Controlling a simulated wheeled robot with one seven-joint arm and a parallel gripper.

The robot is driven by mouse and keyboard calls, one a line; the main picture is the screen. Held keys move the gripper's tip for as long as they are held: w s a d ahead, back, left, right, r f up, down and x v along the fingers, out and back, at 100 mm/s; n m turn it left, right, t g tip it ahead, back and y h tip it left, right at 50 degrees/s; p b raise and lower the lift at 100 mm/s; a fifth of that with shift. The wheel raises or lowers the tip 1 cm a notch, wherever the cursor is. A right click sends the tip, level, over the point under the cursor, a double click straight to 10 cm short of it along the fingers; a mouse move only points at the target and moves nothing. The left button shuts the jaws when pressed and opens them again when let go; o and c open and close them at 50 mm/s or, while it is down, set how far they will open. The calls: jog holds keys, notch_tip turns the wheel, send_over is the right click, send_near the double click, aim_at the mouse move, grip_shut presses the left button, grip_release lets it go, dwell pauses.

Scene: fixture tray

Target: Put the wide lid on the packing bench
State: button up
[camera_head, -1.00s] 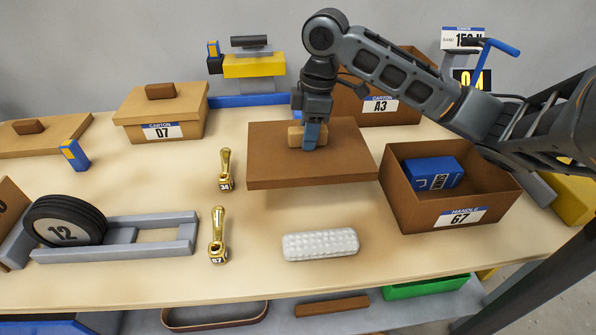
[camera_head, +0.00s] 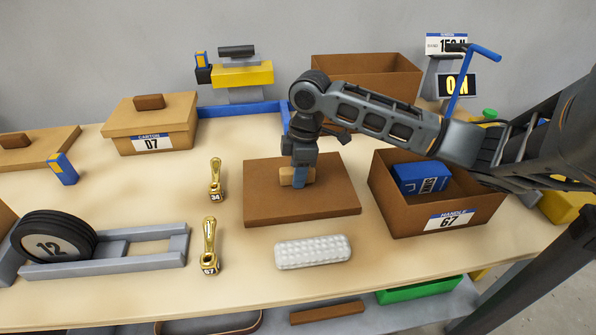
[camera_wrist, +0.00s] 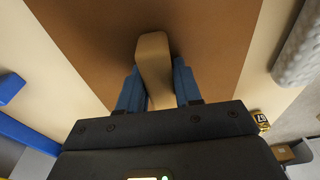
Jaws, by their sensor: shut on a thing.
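The wide lid (camera_head: 330,205) is a flat brown board with a light wooden grip block (camera_head: 286,177) on top. It is at the middle of the packing bench (camera_head: 120,225), level and at or very near the bench top; I cannot tell whether it touches. My gripper (camera_head: 299,180) points down and is shut on the grip block. In the wrist view the two blue fingers clasp the block (camera_wrist: 153,62), with the brown lid (camera_wrist: 90,35) beneath it.
An open carton labelled 67 (camera_head: 385,200) with a blue box inside stands right of the lid. A white bumpy roll (camera_head: 313,251) lies in front. Two brass handles, 34 (camera_head: 215,182) and 67 (camera_head: 209,245), stand to the left. An open carton (camera_head: 365,78) is behind.

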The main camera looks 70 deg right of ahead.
jog(key=shift+f, duration=0.2)
jog(key=o, duration=1.1)
jog(key=shift+r, duration=0.1)
jog(key=r, duration=0.8)
jog(key=s+r, duration=0.1)
jog(key=r, duration=0.3)
jog(key=shift+s+d+r, duration=0.1)
jog(key=shift+d, duration=0.3)
